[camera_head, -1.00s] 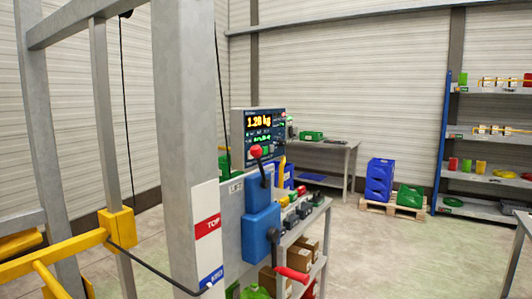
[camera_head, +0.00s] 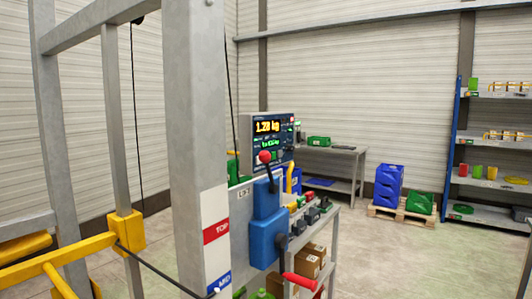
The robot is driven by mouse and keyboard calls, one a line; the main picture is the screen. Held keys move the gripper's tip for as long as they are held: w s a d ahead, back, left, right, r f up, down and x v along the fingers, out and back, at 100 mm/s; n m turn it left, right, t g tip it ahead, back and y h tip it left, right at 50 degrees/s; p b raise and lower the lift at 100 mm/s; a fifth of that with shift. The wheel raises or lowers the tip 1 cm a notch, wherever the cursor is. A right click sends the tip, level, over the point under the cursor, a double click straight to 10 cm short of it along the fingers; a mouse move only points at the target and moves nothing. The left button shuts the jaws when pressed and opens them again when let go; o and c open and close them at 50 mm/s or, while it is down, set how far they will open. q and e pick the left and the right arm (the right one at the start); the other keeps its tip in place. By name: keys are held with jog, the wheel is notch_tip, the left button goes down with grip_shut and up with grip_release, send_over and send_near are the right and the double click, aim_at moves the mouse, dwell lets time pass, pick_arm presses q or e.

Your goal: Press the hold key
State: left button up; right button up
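A grey control unit (camera_head: 267,141) with a lit display reading about 1.28 kg stands behind the grey post, near the picture's middle. Small keys and green readouts sit below and beside the digits. They are too small for me to tell which one is the hold key. A lever with a red ball knob (camera_head: 265,157) rises from a blue housing (camera_head: 267,224) and covers part of the unit's lower left. Neither of my grippers is in view.
A thick grey post (camera_head: 197,120) and yellow bars (camera_head: 60,262) fill the left. A lever with a red handle (camera_head: 299,281) juts out low in front. Stacked blue crates (camera_head: 388,186) and a blue-framed shelf (camera_head: 456,150) stand behind. The floor (camera_head: 400,255) at right is clear.

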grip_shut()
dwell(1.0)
